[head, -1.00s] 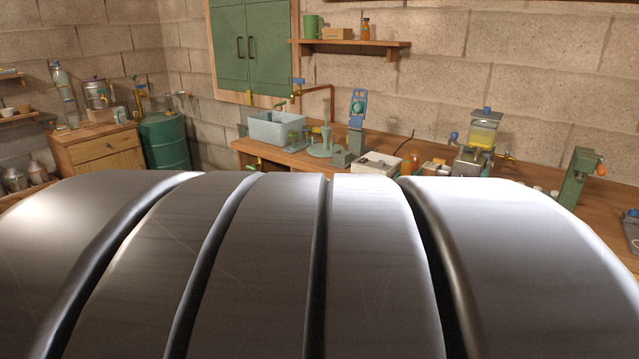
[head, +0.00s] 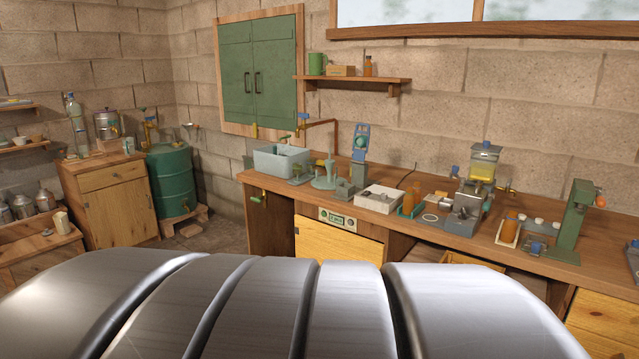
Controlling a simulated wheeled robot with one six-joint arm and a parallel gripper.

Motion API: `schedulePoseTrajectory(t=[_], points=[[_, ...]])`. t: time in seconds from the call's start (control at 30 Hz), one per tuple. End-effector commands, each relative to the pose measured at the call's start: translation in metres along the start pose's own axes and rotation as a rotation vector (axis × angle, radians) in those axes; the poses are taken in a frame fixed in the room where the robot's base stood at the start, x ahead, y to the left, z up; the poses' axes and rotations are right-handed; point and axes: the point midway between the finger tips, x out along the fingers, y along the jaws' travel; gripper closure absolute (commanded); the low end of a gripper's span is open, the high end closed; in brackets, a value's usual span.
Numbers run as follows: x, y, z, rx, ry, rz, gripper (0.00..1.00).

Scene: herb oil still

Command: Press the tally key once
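I cannot make out the tally key for certain at this size. A small panel (head: 337,219) with a display and round buttons is set in the front of the wooden bench (head: 400,231), left of its middle. A small grey-blue device (head: 536,246) sits on the bench top towards the right, beside a green stand (head: 571,222). I cannot tell whether either carries the key. My gripper is not in view.
A ribbed metal surface close to the camera hides the bottom of the view. The bench top holds a pale basin (head: 281,160), a white box (head: 380,198) and an orange bottle (head: 510,226).

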Motion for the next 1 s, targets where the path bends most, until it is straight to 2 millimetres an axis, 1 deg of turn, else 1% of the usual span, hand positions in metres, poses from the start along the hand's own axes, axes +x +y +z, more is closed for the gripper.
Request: schedulePoseTrajectory(t=[0.03, 0.13, 1.0], points=[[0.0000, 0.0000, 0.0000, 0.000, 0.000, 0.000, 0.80], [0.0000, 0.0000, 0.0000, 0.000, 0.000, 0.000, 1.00], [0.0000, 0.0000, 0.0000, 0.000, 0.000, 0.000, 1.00]])
